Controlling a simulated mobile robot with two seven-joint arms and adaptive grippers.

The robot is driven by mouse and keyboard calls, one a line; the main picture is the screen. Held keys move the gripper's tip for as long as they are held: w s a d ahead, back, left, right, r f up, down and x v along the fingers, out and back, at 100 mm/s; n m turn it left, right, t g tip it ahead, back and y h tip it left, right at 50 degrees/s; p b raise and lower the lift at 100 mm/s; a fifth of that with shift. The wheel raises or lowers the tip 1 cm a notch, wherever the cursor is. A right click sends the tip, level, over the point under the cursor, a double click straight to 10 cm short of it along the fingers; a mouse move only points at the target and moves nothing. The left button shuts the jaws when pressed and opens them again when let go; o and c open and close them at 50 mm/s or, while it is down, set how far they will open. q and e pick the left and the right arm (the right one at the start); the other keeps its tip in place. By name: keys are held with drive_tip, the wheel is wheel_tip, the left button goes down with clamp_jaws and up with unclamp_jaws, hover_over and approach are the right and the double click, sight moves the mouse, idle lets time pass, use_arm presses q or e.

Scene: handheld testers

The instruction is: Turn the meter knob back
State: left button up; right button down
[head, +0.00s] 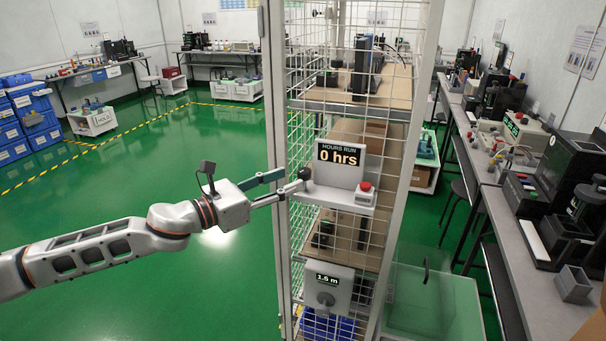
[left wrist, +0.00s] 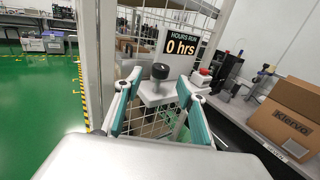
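The hours-run meter (head: 341,160) is a grey panel on the wire rack, its dark display reading "0 hrs". Its black round knob (head: 305,174) sits at the left end of the panel's ledge, and a red button (head: 365,186) at the right end. My left gripper (head: 284,184) reaches in from the left, close to the knob. In the left wrist view, the open fingers (left wrist: 158,98) stand on either side of the line to the knob (left wrist: 160,71), with a gap between them. Whether a finger touches the knob cannot be told. My right gripper is not in view.
A lower panel (head: 328,290) reading "1.5 m" with a grey knob hangs on the same rack. The rack's upright post (head: 275,100) stands just left of the meter. A bench (head: 500,210) with equipment lies at right. The green floor at left is open.

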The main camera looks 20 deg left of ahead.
sight(299, 175)
use_arm(q)
drive_tip(key=x, duration=0.6)
drive_tip(key=shift+d+p, duration=0.1)
drive_tip(key=shift+p, duration=0.3)
drive_tip(key=c, duration=1.1)
